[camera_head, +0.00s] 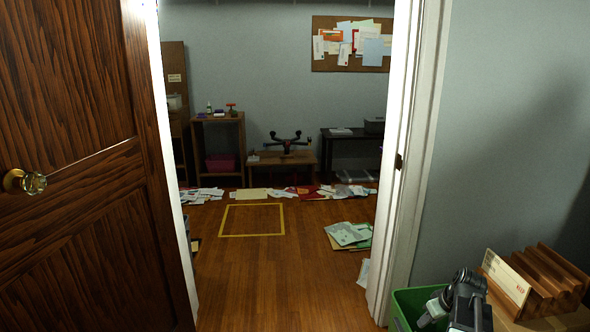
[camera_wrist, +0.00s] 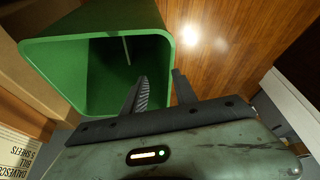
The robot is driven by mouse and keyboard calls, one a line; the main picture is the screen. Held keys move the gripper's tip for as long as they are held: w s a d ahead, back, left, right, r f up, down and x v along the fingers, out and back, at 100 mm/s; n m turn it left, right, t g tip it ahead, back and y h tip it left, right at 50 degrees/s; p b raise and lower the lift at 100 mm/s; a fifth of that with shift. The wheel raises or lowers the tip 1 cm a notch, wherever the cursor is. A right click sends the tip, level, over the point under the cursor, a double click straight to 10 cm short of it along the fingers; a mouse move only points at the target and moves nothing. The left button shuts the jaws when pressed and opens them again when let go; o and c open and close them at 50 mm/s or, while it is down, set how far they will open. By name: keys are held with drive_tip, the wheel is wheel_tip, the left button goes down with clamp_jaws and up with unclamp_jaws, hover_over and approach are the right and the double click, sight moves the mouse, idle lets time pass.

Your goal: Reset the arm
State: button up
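In the wrist view my gripper (camera_wrist: 159,76) is open, its two dark fingers spread apart with nothing between them. A green bin (camera_wrist: 95,42) lies ahead of the fingers, at upper left, with its mouth facing the camera. The left finger overlaps the bin's opening in the picture; the right finger shows against the wooden floor. In the head view my arm (camera_head: 466,300) is folded at the bottom right, in front of the green bin (camera_head: 403,309). The fingertips cannot be made out there.
An open wooden door (camera_head: 80,200) stands at left and a white door frame (camera_head: 408,150) at right. A wooden letter rack (camera_head: 545,285) stands beside my arm. Beyond the doorway are a yellow floor square (camera_head: 252,235) and scattered papers (camera_head: 348,234). The floor between is clear.

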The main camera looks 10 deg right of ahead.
drive_tip(key=w+a+n, duration=0.1)
drive_tip(key=w+a, duration=0.1)
drive_tip(key=a, duration=0.5)
drive_tip(key=w+a+n, duration=0.2)
drive_tip(key=w+a, duration=0.1)
drive_tip(key=a, duration=0.5)
drive_tip(key=s+a+m+g+p, duration=0.1)
drive_tip(key=s+a+g, duration=0.15)
drive_tip(key=a, duration=0.85)
drive_tip(key=s+a+g, duration=0.1)
drive_tip(key=s+a, duration=0.3)
drive_tip(key=a, duration=0.7)
wheel_tip(320, 180, up, 38)
drive_tip(key=s+d+m+p, duration=0.1)
drive_tip(key=s+m+p, duration=0.1)
drive_tip(key=p, duration=3.6)
drive_tip(key=shift+d+f+m+g+h, duration=0.15)
drive_tip(key=shift+d+m+g+h, duration=0.25)
drive_tip(key=shift+m, duration=0.4)
drive_tip(key=shift+a+f, duration=0.1)
drive_tip(key=shift+a, duration=0.05)
